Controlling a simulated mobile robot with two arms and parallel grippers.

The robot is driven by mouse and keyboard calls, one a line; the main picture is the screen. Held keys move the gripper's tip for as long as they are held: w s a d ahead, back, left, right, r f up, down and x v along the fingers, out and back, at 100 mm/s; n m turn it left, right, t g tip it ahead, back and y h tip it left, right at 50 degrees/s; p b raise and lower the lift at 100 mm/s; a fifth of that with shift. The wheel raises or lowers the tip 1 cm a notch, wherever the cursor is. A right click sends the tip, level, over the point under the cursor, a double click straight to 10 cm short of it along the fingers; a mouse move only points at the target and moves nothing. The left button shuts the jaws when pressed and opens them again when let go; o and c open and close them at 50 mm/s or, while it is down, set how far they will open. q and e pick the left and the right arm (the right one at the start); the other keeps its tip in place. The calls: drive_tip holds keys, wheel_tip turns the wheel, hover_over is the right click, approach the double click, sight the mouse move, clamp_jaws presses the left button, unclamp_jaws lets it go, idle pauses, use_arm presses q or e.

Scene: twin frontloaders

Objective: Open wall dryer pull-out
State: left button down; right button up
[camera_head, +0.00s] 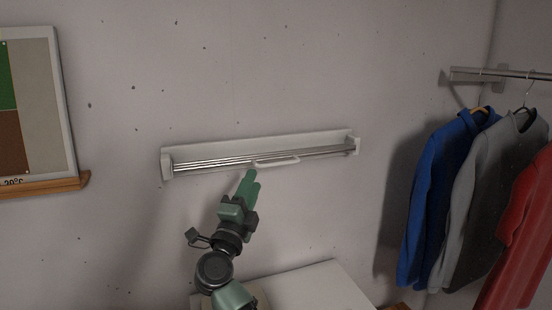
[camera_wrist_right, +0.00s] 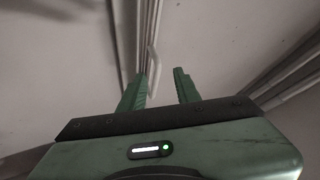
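The wall dryer (camera_head: 215,150) is a white wall-mounted rack with metal rods, folded close to the wall. A small white handle (camera_head: 278,162) sticks out at the middle of its front; it also shows in the right wrist view (camera_wrist_right: 153,60). My right gripper (camera_head: 252,174) is just below and left of the handle in the head view. In the right wrist view its green fingers (camera_wrist_right: 160,80) are apart and empty, with the handle ahead of the gap, nearer the left finger. Contact cannot be made out. My left gripper is not in view.
A blue jacket (camera_head: 437,195), a grey jacket (camera_head: 482,200) and a red garment (camera_head: 525,240) hang from a rail (camera_head: 510,74) at the right. A framed board (camera_head: 45,110) is on the wall at the left. A white surface (camera_head: 315,287) lies below the dryer.

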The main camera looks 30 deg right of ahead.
sight(276, 165)
drive_tip(key=w+d+r+m+g+p, duration=0.1)
drive_tip(key=d, duration=0.2)
drive_tip(key=w+d+m+g+p, duration=0.1)
drive_tip(key=d+g, duration=0.1)
drive_tip(key=d, duration=0.1)
drive_tip(key=w+d+r+m+g+p, duration=0.1)
drive_tip(key=d+m, duration=0.1)
drive_tip(key=shift+d+r+g+y, duration=0.3)
drive_tip(key=shift+d, duration=0.1)
drive_tip(key=shift+w+d, duration=0.2)
drive_tip(key=shift+d, duration=0.1)
drive_tip(key=shift+f, duration=0.1)
drive_tip(key=shift+c, duration=0.3)
clamp_jaws()
idle(0.5)
